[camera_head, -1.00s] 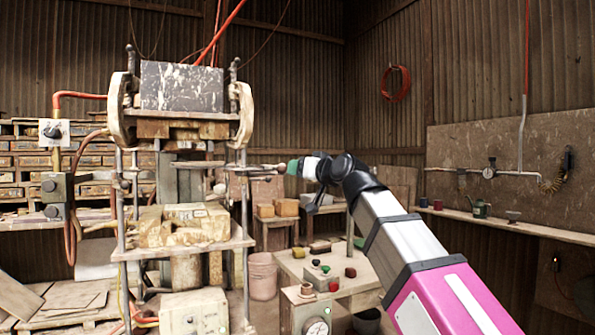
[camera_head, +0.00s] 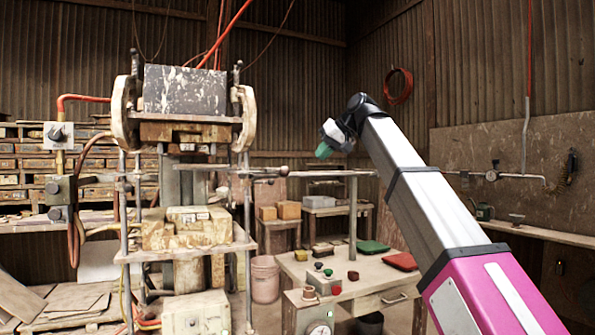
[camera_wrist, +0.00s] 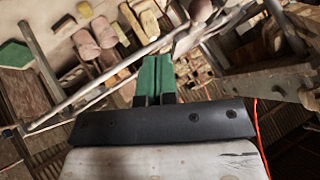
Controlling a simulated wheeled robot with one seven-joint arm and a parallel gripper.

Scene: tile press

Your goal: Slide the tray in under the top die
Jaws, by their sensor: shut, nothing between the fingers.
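The press stands at the left in the head view. Its top die (camera_head: 185,132) is a worn wooden block under a dark, paint-spattered plate. Below, a pale board (camera_head: 240,245), which looks like the tray, bears stacked tan blocks (camera_head: 190,225) between the press rods. An open gap separates these blocks from the top die. My gripper (camera_head: 323,151), with green fingertips, hangs in the air right of the press, touching nothing. The wrist view shows its green fingers (camera_wrist: 154,78) closed together with nothing between them.
A horizontal bar (camera_head: 320,173) on an upright post (camera_head: 352,215) runs right of the press, below my gripper. A bench (camera_head: 310,262) holds a control box, a green pad (camera_head: 372,247) and a red pad (camera_head: 401,261).

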